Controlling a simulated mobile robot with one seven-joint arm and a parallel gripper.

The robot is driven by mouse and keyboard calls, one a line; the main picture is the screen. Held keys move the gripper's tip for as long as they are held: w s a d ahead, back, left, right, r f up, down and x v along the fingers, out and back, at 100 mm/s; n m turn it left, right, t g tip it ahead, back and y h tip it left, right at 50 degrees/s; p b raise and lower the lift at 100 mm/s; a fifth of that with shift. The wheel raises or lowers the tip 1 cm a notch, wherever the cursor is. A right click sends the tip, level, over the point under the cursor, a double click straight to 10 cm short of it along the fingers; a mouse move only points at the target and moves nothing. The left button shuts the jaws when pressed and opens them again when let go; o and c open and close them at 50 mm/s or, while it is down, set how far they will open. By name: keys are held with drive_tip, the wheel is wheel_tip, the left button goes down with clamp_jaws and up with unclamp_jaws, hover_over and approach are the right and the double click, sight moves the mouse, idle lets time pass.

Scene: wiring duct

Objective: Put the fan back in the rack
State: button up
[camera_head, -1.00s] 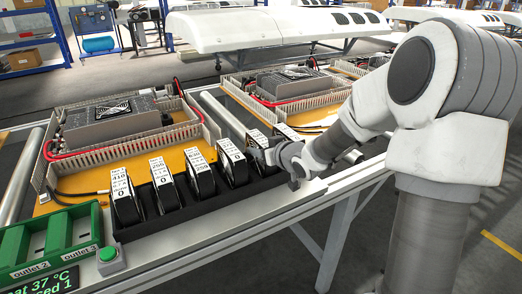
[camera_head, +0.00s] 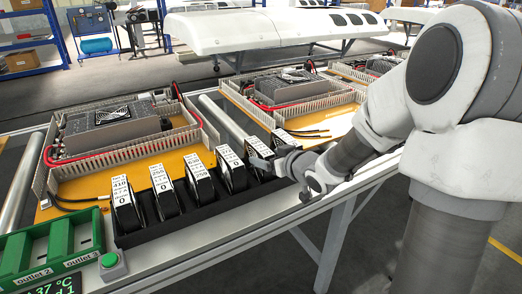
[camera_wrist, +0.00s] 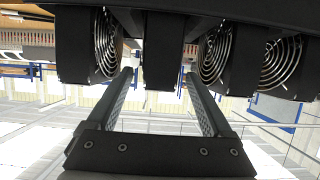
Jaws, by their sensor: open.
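The black rack (camera_head: 215,205) runs along the front of the bench. Several fans stand in it in a row, each with a black body and a white numbered label, such as the leftmost fan (camera_head: 123,205). My gripper (camera_head: 262,163) is open at the rack's right part. In the wrist view my gripper (camera_wrist: 160,75) has its two fingertips on either side of one dark fan (camera_wrist: 164,50). Fans with round wire grilles (camera_wrist: 222,52) flank it. The fingers hide part of the neighbours, and I cannot tell whether they touch the middle fan.
Left of the rack are green outlet bins (camera_head: 50,245) and a green button (camera_head: 109,260). Wiring-duct units (camera_head: 115,130) on yellow boards lie behind the rack. A grey roller (camera_head: 222,118) stands between boards. The floor is open at the front right.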

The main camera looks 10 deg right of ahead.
drive_tip(key=p+v, duration=0.1)
drive_tip(key=v, duration=0.4)
drive_tip(key=shift+r+p, duration=0.2)
drive_tip(key=shift+p, duration=0.1)
drive_tip(key=shift+s+d+r, duration=0.15)
drive_tip(key=shift+s+d, duration=0.05)
drive_tip(key=shift+s, duration=0.5)
